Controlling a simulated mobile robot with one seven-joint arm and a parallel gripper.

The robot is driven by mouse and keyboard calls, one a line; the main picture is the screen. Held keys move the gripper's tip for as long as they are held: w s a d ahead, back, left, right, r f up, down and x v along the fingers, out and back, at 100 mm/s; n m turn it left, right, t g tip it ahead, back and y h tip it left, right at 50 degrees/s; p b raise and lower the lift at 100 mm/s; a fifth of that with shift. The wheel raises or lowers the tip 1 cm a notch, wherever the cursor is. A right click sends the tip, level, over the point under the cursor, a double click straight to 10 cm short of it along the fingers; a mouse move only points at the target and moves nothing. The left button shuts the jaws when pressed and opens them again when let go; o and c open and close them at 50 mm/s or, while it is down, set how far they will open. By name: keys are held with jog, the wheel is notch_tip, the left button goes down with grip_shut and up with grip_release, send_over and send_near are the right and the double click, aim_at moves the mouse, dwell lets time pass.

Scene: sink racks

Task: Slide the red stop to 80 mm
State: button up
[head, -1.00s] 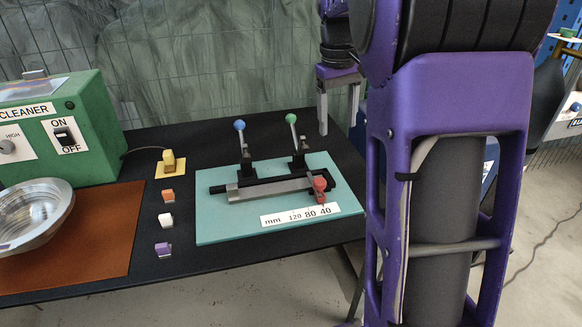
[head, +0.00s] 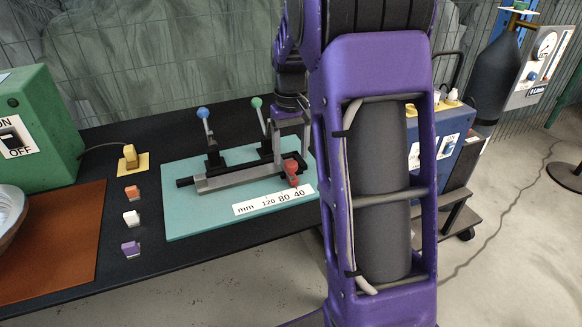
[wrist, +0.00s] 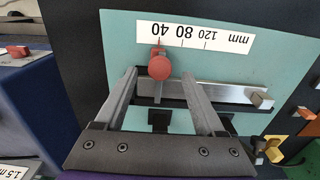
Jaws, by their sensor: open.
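The red stop (head: 291,166) sits near the right end of a grey rail (head: 240,178) on the teal board (head: 185,222). Its round red knob (wrist: 160,67) shows in the wrist view, with its pointer by the 40 mark of the white mm scale (head: 275,199). The scale reads upside down in the wrist view (wrist: 195,37). My gripper (wrist: 159,76) is open, with one finger on each side of the knob in the picture. I cannot tell whether the fingers touch it. In the head view my gripper (head: 291,150) is just behind the stop, partly hidden by my arm.
Two levers with a blue knob (head: 203,113) and a green knob (head: 257,103) stand behind the rail. Orange (head: 132,192), white (head: 131,218) and purple (head: 131,249) blocks and a yellow one (head: 130,155) are left of the board.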

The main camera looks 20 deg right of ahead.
aim_at(291, 163)
jog(key=shift+f, duration=2)
grip_shut()
